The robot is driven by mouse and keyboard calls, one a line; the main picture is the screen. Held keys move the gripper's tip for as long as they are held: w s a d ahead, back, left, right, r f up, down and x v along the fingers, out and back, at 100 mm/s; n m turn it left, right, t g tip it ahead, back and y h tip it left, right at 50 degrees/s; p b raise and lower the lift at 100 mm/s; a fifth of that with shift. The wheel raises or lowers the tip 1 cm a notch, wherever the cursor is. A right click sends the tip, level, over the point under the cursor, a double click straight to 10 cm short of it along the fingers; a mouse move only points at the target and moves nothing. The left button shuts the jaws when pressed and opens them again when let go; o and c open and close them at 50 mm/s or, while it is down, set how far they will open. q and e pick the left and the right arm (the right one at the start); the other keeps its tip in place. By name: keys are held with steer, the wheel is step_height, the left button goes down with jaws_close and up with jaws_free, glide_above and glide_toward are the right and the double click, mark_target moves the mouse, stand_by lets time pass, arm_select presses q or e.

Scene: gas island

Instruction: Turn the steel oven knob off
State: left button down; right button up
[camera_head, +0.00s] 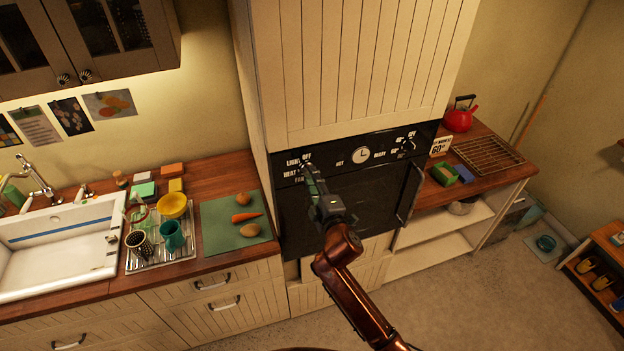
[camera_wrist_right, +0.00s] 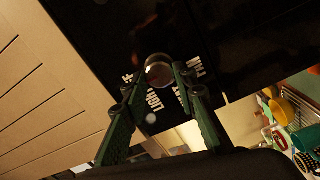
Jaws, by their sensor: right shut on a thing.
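The oven's black control panel (camera_head: 330,150) is set in the tall cream cabinet, with a round clock in its middle. My right gripper (camera_head: 307,170) reaches the left end of this panel, by the white words for light, off, heat and fan. In the right wrist view, the round steel knob (camera_wrist_right: 158,68) shows between the two fingertips of my right gripper (camera_wrist_right: 160,80), which are shut on its sides. In the head view the gripper mostly hides this knob. I cannot clearly read which mark it points to. My left gripper is not in view.
A second control (camera_head: 406,147) is at the panel's right end. The oven door handle (camera_head: 412,190) stands out on the right. Left of the oven, a green cutting board (camera_head: 222,236) holds vegetables on the wooden counter. A red kettle (camera_head: 459,119) stands at the right.

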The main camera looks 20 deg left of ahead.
steer(key=o, duration=1.1)
steer(key=v, duration=1.2)
steer(key=shift+w+f, duration=0.1)
